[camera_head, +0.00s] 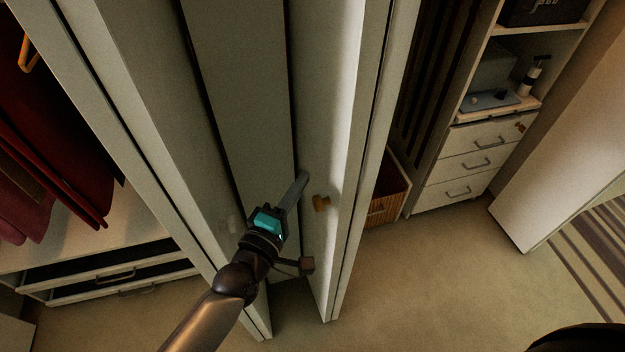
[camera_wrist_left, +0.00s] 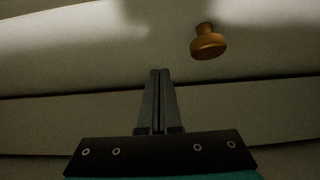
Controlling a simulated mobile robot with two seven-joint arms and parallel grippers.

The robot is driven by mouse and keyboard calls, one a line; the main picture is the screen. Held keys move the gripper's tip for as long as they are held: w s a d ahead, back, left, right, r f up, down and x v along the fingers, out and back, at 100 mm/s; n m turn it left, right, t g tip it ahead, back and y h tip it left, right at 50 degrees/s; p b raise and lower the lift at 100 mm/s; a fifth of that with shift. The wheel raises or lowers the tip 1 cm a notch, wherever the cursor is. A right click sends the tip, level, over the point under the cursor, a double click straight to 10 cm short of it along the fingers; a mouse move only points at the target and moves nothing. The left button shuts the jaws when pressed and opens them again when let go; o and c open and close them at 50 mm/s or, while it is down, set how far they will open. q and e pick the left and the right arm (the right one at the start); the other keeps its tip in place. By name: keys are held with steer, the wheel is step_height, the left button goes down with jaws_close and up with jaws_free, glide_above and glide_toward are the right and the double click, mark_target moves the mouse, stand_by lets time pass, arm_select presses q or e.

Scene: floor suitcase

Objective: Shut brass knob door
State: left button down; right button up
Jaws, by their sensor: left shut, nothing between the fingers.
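The white door (camera_head: 325,120) with a round brass knob (camera_head: 321,203) stands upright in the middle of the head view, angled out from the closet. My left gripper (camera_head: 303,174) is shut and empty. It is just left of the knob, close to the door face; I cannot tell whether it touches. In the left wrist view, the shut fingers (camera_wrist_left: 157,74) point toward the pale door panel (camera_wrist_left: 70,60), and the brass knob (camera_wrist_left: 208,42) is to their upper right, apart from them. My right gripper is not in view.
Dark red clothes (camera_head: 60,130) hang at the left above open drawers (camera_head: 110,275). A shelf unit with drawers (camera_head: 470,165) and a wicker basket (camera_head: 388,196) stand at the right. Another white door panel (camera_head: 560,160) is at far right.

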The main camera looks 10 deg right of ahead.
arm_select(q)
steer(key=shift+w+d, duration=0.1)
steer(key=shift+d, duration=1.2)
steer(key=shift+r, duration=0.1)
